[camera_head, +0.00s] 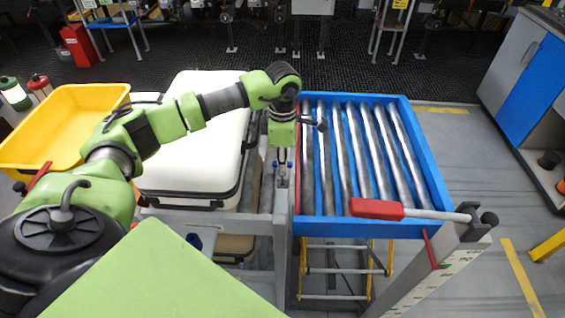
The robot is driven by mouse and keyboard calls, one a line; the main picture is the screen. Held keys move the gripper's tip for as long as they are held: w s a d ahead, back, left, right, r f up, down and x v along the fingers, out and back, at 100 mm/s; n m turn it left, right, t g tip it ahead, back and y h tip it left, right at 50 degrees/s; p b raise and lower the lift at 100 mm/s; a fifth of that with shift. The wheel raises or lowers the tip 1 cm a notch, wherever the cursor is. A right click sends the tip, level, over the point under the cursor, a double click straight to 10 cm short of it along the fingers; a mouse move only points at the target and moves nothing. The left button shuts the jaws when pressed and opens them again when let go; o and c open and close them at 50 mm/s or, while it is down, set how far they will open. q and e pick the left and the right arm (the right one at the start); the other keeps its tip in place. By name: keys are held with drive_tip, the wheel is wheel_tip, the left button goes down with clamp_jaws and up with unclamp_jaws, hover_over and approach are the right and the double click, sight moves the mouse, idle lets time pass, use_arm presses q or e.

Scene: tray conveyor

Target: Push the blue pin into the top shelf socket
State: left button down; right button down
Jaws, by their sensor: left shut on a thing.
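My left arm reaches in from the left, and its gripper (282,163) points down above a narrow grey upright beside the roller conveyor. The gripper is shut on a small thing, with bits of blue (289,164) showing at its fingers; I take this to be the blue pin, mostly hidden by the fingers. A small grey fitting (282,182) sits just below the fingertips on the upright. I cannot tell whether it is the top shelf socket or whether the pin touches it. My right gripper is not in view.
A blue-framed roller conveyor (424,165) stands right of the gripper. A white case (190,150) lies to the left, with a yellow bin (60,100) beyond. A red-handled lever (378,209) juts across the conveyor's near edge. Open floor lies farther right.

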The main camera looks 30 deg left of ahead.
use_arm(q)
drive_tip(key=shift+f+b, duration=1.7)
drive_tip(key=shift+f, duration=0.5)
drive_tip(key=c, duration=2)
unclamp_jaws()
drive_tip(key=shift+r, duration=0.25)
wheel_tip(320, 180, up, 12)
drive_tip(key=shift+f, duration=0.2)
